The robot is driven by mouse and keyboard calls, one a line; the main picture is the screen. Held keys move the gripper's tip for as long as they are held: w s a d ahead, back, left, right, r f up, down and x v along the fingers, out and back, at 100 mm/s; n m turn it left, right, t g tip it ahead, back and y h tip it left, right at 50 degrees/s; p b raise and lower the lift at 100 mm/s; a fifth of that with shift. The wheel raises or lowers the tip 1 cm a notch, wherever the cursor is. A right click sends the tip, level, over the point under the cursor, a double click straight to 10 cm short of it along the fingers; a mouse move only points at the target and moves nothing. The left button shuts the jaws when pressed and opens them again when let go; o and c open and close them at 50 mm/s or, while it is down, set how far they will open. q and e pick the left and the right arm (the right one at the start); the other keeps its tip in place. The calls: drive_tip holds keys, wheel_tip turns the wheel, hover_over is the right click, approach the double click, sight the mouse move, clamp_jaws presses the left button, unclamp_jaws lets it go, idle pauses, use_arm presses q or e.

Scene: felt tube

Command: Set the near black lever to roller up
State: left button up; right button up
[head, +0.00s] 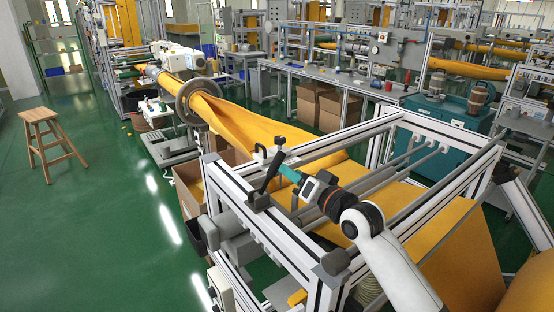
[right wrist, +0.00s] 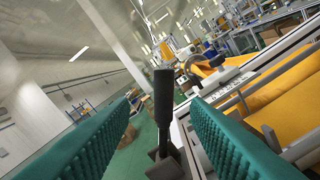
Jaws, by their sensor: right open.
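The near black lever (head: 270,175) stands on a black base on the near-left rail of the aluminium frame. In the head view it leans, with its top to the upper right. My right gripper (head: 287,172) is just right of the lever, its teal fingers pointing at it. In the right wrist view the gripper (right wrist: 165,125) is open, and the lever (right wrist: 163,100) shows in the gap between the two ribbed fingers. I see no clear contact; the fingers hide part of the surroundings. My left gripper is not in view.
A second black fitting (head: 280,142) sits farther along the frame. Yellow felt (head: 420,215) runs under the frame's metal rods (head: 400,165). The aluminium rail (head: 285,250) lies close below my right arm. Green floor to the left is open, with a wooden stool (head: 45,120).

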sight(279, 163)
drive_tip(key=p+x, duration=0.1)
drive_tip(key=x, duration=0.6)
drive_tip(key=shift+w, duration=0.2)
drive_tip(key=shift+w+a+f, duration=0.15)
drive_tip(key=shift+w+f, duration=0.05)
drive_tip(key=shift+w, duration=0.1)
drive_tip(key=shift+s, duration=0.1)
clamp_jaws()
